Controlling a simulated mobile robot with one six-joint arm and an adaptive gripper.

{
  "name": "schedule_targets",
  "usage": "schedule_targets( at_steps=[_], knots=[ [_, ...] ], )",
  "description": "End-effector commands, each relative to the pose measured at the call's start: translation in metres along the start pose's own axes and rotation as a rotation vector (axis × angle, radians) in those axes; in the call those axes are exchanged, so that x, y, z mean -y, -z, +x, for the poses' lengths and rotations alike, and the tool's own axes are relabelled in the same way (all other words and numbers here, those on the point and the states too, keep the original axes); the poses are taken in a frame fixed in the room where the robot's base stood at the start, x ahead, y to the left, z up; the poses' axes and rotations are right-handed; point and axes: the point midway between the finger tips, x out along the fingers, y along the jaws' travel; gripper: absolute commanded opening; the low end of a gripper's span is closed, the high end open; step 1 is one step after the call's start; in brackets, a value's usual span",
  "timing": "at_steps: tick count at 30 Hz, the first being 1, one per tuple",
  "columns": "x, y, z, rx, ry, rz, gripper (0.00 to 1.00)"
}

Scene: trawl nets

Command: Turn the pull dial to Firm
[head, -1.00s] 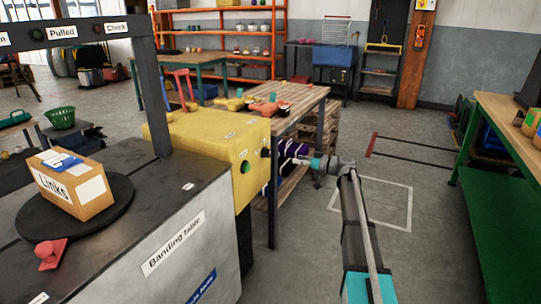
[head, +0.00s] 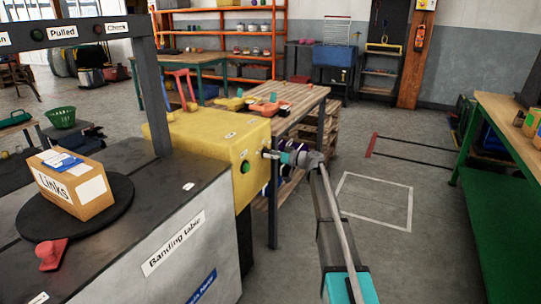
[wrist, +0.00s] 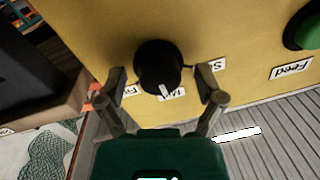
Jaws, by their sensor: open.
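The pull dial (wrist: 158,62) is a round black knob on the side of the yellow machine (head: 206,135). Its white pointer is at the middle label (wrist: 172,94), which is partly covered. A label starting "Fi" (wrist: 130,90) shows to the left in the wrist view, and one starting "S" (wrist: 217,65) to the right. My gripper (wrist: 161,82) is open, with one finger on each side of the dial; I cannot tell whether they touch it. In the head view my gripper (head: 270,154) reaches the yellow side, largely hiding the dial.
A green button (wrist: 303,30) labelled Feed sits right of the dial in the wrist view. The banding table (head: 150,235) with a Links box (head: 75,188) stands at left. A wooden-topped table (head: 290,105) stands behind. Floor to the right is open.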

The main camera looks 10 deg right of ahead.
Motion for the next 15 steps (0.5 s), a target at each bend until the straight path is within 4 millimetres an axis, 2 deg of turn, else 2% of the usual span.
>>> schedule_targets(
  at_steps=[10,15],
  knots=[
    [0.0001,0.0000,0.0016,0.000,0.000,0.000,0.85],
    [0.0001,0.0000,0.0014,0.000,0.000,0.000,0.53]
  ],
)
